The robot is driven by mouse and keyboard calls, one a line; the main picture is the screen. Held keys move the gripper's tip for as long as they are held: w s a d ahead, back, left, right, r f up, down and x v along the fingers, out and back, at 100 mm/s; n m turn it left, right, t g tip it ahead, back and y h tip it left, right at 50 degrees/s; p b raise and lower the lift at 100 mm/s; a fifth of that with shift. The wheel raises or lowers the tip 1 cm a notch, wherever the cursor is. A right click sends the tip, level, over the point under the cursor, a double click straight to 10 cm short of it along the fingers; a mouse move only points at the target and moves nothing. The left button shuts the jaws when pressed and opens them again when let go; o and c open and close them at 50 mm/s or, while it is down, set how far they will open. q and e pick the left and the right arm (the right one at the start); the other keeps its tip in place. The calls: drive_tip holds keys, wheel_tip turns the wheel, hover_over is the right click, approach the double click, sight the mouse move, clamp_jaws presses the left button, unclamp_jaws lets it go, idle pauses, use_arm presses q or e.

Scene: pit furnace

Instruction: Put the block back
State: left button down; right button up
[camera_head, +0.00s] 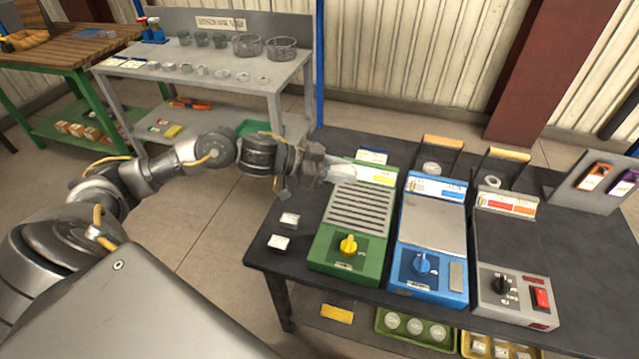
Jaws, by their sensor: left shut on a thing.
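My left gripper (328,171) reaches in from the left over the dark table, beside the back end of the green device (325,241). It is shut on a small pale thing (345,173), seemingly a block; its exact shape is partly hidden by the fingers. Two small pale metal blocks lie on the table left of the green device: one farther back (290,219) and one nearer (278,242). My right gripper is out of view.
A blue device (429,235) and a grey-black device (505,260) stand right of the green one. Wooden-handled holders (443,143) stand behind them. A grey bench (150,68) with beakers and baskets is at the back left. Trays (388,334) sit below the table.

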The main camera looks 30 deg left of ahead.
use_arm(q)
drive_tip(key=w+a+r+n+t+y, duration=0.25)
drive_tip(key=w+a+n+y, duration=0.25)
drive_tip(key=w+a, duration=0.55)
drive_tip(key=w+a+r+n+t+y, duration=0.2)
drive_tip(key=w+a+n+t+y, duration=0.15)
drive_tip(key=w+a, duration=0.7)
drive_tip(key=s+a+f+n+g+y, duration=0.2)
drive_tip(key=s+a+f+n+y, duration=0.25)
drive_tip(key=a, duration=0.45)
drive_tip(key=s+a+f+n+g+y, duration=0.2)
drive_tip(key=s+a+n+g+y, duration=0.1)
drive_tip(key=a+n+y, duration=0.5)
drive_tip(key=s+d+r+m+t+h, duration=0.1)
drive_tip(key=s+d+r+m+h, duration=0.2)
drive_tip(key=d, duration=1)
drive_tip(key=s+d+r+m+t+h, duration=0.1)
drive_tip(key=s+d+r+m+h, duration=0.2)
drive_tip(key=d, duration=1)
drive_tip(key=s+d+r+m+t+h, duration=0.2)
drive_tip(key=s+d+r+m+h, duration=0.2)
drive_tip(key=d+r, duration=0.4)
drive_tip(key=s+d, duration=0.1)
drive_tip(key=d, duration=0.5)
drive_tip(key=shift+m, duration=0.4)
